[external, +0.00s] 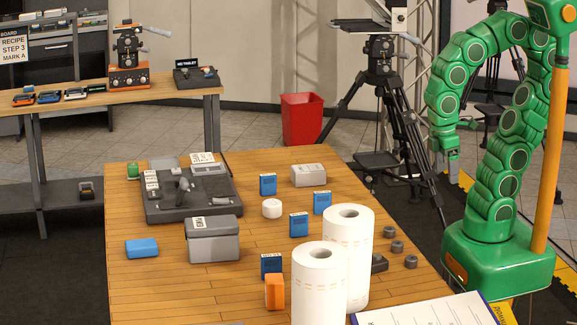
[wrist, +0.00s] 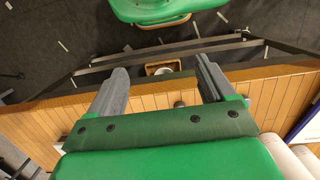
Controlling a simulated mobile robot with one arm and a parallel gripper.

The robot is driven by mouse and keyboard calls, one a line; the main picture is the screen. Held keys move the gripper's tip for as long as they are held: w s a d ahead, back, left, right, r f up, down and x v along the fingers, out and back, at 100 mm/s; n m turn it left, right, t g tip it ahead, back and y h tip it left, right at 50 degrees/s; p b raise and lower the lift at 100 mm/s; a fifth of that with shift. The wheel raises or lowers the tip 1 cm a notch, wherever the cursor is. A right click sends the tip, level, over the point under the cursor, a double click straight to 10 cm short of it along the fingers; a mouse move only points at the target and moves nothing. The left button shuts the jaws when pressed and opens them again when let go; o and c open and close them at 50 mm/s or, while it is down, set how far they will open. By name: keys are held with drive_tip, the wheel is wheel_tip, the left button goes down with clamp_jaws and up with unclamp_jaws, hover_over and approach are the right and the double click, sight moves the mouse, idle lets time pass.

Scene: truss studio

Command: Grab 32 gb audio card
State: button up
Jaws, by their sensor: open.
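Several small blue cards stand or lie on the wooden table in the external view: one at the back (external: 268,184), one to its right (external: 322,202), one in the middle (external: 299,224) and one near the front (external: 271,265), partly behind an orange block. Their labels are too small to read, so I cannot tell which is the 32 gb audio card. My gripper (external: 452,168) hangs beyond the table's right edge, apart from all cards. In the wrist view my gripper (wrist: 161,78) is open, with nothing between its fingers. No blue card shows there.
Two white paper rolls (external: 320,285) (external: 348,225) stand at the table's front right. A grey box (external: 213,240), a dark tray (external: 190,208), a white round container (external: 272,208) and an orange block (external: 275,291) share the table (external: 180,290). Tripods stand behind.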

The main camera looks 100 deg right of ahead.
drive_tip(key=n+g+h, duration=0.1)
drive_tip(key=n+h, duration=1)
approach(323, 197)
drive_tip(key=s+d, duration=0.1)
drive_tip(key=s, duration=0.2)
drive_tip(key=s+d, duration=0.1)
drive_tip(key=s, duration=0.1)
drive_tip(key=s+d+f, duration=0.1)
drive_tip(key=s, duration=0.2)
drive_tip(key=shift+s+d, duration=0.3)
drive_tip(key=shift+s, duration=0.1)
drive_tip(key=w+f+n+h, duration=0.1)
drive_tip(key=w+n, duration=0.1)
drive_tip(key=w+a+f+n+t, duration=0.1)
drive_tip(key=w+n, duration=0.1)
drive_tip(key=w+f+n+h, duration=0.1)
drive_tip(key=w+n, duration=0.1)
drive_tip(key=w, duration=0.1)
drive_tip(key=shift+a+t+h, duration=0.3)
drive_tip(key=shift+r+x, duration=0.15)
drive_tip(key=shift+x, duration=1.75)
drive_tip(key=shift+r+x, duration=0.2)
drive_tip(key=shift+x, duration=1.75)
drive_tip(key=shift+w+d, duration=0.1)
drive_tip(key=shift+w, duration=0.05)
drive_tip(key=c, duration=1)
drive_tip(key=shift+c, duration=0.2)
